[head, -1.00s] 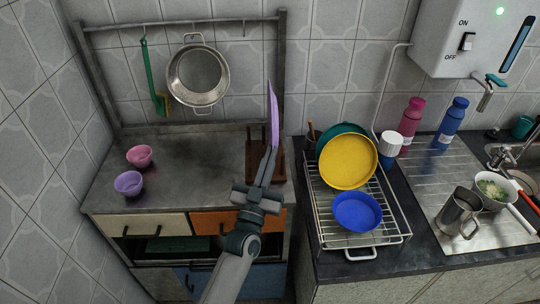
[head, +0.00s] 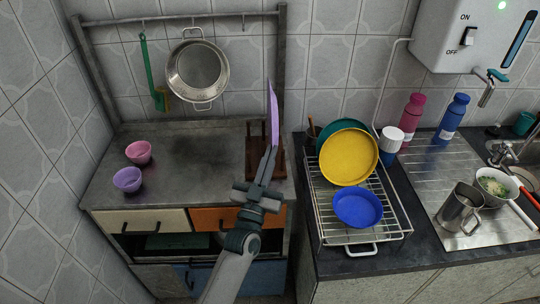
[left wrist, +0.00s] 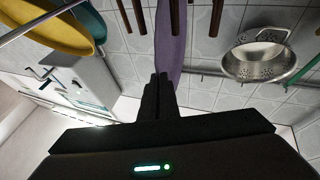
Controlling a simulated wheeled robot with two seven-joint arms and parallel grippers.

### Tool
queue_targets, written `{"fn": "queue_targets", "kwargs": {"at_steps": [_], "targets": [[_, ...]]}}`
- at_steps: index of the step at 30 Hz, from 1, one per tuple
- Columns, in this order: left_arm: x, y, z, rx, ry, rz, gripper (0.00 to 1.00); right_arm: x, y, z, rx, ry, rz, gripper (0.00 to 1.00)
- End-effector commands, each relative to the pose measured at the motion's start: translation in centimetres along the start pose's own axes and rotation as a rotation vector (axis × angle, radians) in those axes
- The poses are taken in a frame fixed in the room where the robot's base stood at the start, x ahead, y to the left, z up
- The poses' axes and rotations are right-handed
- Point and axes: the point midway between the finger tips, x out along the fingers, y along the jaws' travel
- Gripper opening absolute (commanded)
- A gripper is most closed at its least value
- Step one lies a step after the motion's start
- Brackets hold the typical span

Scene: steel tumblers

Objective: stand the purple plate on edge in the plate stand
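The purple plate (head: 273,115) is upright, nearly edge-on in the head view. It also shows edge-on in the left wrist view (left wrist: 168,50). My left gripper (head: 268,162) is shut on its near edge; the fingers meet the plate in the left wrist view (left wrist: 158,88). The brown plate stand (head: 253,158) is on the grey counter at its right end, partly hidden behind the plate and gripper. Its pegs (left wrist: 194,15) show on both sides of the plate in the left wrist view. I cannot tell whether the plate touches the stand's base. My right gripper is out of view.
Pink (head: 139,152) and purple (head: 128,180) bowls stand on the counter's left. A colander (head: 197,75) hangs behind. The wire rack (head: 318,215) at right holds yellow (head: 348,158) and blue (head: 357,209) dishes. The counter's middle is clear.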

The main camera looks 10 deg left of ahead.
Motion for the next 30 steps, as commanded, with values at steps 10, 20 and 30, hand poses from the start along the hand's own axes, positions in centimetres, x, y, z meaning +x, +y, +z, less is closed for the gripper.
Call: {"fn": "queue_targets", "kwargs": {"at_steps": [10, 20, 30], "targets": [[-0.23, 0.01, 0.54, 0.001, 0.001, 0.0, 0.0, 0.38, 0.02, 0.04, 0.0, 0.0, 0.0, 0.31], [-0.23, 0.0, 0.54, 0.001, 0.0, 0.0, 0.24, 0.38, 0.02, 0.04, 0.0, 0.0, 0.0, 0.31], [-0.58, 0.0, 0.65, 0.001, -0.001, 0.0, 0.24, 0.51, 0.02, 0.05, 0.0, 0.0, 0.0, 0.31]]}}
